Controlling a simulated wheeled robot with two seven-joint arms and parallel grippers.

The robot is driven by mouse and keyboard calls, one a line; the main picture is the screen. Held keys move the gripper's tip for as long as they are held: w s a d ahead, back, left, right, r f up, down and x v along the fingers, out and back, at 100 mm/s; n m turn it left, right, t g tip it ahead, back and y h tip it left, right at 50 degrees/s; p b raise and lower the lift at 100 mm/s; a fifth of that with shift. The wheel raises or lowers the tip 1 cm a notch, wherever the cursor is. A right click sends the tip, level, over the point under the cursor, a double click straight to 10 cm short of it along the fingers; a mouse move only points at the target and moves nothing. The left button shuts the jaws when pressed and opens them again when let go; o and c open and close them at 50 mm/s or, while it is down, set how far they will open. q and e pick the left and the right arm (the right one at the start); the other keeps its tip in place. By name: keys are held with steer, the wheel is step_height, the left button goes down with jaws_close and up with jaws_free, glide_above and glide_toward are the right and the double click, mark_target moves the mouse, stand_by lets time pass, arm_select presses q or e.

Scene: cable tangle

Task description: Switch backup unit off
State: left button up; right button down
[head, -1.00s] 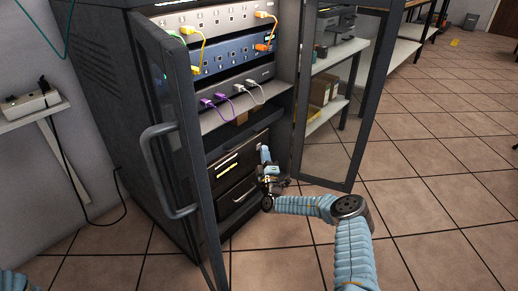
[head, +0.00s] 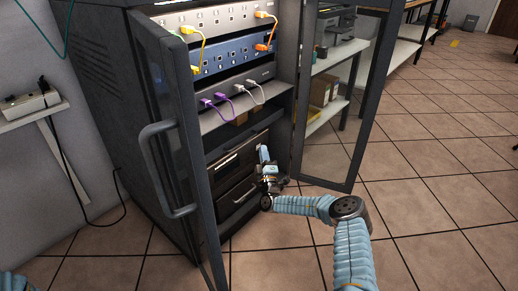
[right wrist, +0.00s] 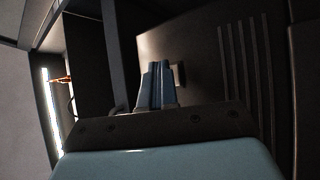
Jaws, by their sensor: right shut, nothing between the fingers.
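The backup unit (head: 236,163) is the dark box low in the open rack. Its front panel also fills much of the right wrist view (right wrist: 205,50). A small pale switch (right wrist: 180,74) sticks out of that panel. My right gripper (head: 263,152) is at the right part of the unit's front. In the right wrist view its blue fingers (right wrist: 156,84) are shut and empty, right beside the switch; I cannot tell whether they touch it. My left gripper is out of view.
The open rack door (head: 180,150) with its handle stands left of the unit. The glass door (head: 335,130) stands open at the right. Purple cables (head: 212,99) and yellow cables (head: 198,50) hang above. The tiled floor at the right is clear.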

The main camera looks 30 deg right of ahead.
steer(key=shift+s, duration=0.1)
steer(key=shift+s+d+p, duration=0.2)
steer(key=shift+s+p, duration=0.35)
steer(key=shift+s, duration=0.1)
steer(key=s+p, duration=0.1)
steer(key=s+d+p, duration=0.1)
steer(key=s, duration=0.1)
steer(key=s+d+p, duration=0.1)
steer(key=shift+s, duration=0.3)
stand_by(0.8)
